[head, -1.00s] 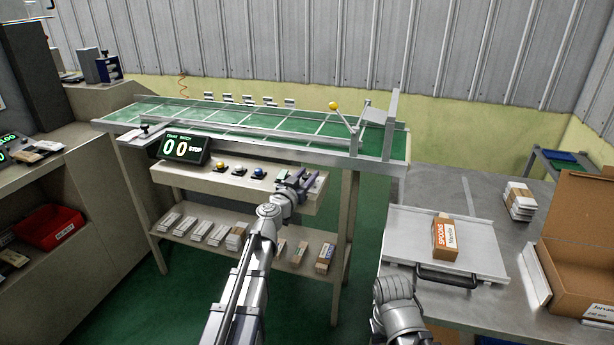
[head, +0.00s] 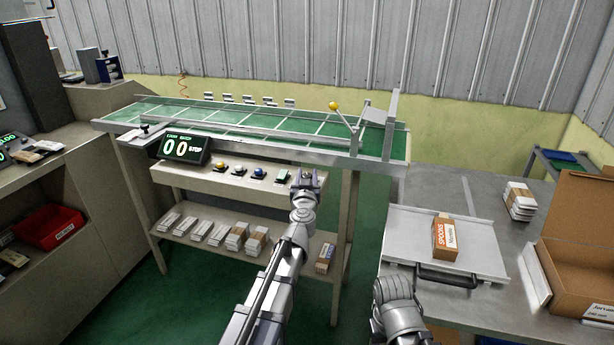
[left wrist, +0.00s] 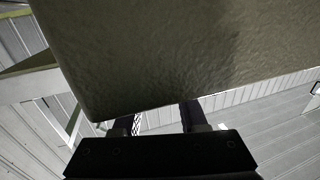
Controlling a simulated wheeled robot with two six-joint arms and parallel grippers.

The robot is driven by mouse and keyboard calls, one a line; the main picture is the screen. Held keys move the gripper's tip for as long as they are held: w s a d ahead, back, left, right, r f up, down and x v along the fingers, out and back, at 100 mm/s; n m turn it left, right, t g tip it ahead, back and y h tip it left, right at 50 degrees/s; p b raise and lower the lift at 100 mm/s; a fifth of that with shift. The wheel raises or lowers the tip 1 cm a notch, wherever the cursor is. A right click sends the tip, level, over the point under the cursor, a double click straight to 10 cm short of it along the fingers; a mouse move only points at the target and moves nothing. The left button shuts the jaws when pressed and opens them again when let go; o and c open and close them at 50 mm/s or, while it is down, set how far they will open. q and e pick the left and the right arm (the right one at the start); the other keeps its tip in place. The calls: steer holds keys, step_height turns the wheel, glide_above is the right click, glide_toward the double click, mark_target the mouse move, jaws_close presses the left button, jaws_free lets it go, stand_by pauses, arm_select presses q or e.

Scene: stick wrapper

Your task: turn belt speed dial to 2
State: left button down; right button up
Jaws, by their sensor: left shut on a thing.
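The control panel (head: 235,187) is a beige box along the front of the belt machine. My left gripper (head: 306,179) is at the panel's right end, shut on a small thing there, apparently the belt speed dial. The gripper hides the dial, so its pointer and setting cannot be read. In the left wrist view the panel's plain surface (left wrist: 190,60) fills the top, and the dark fingers (left wrist: 158,118) run up behind its edge. The display (head: 186,148) shows "00" and "STOP". My right arm shows at the bottom, but its jaws are out of view.
A yellow button (head: 219,167), a blue button (head: 259,172) and a small greenish piece (head: 282,175) sit left of my left gripper. The green belt (head: 240,120) lies above. A shelf (head: 205,245) with several bundles is below. A tray (head: 410,230) holds a spoons box (head: 445,240).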

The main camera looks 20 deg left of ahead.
arm_select(q)
steer(key=n+g+y, duration=0.1)
steer(key=n+y, duration=0.1)
steer(key=y, duration=0.1)
steer(key=n+g+y, duration=0.1)
steer(key=n+y, duration=0.1)
steer(key=y, duration=0.1)
steer(key=shift+w+d+g, duration=0.15)
steer(key=shift+w+g, duration=0.05)
steer(key=shift+g, duration=0.1)
steer(key=shift+s+n+g+y, duration=0.1)
steer(key=shift+n+g+y, duration=1.5)
steer(key=shift+y, duration=0.2)
steer(key=shift+c, duration=2.3)
jaws_free()
steer(key=shift+v, duration=3.8)
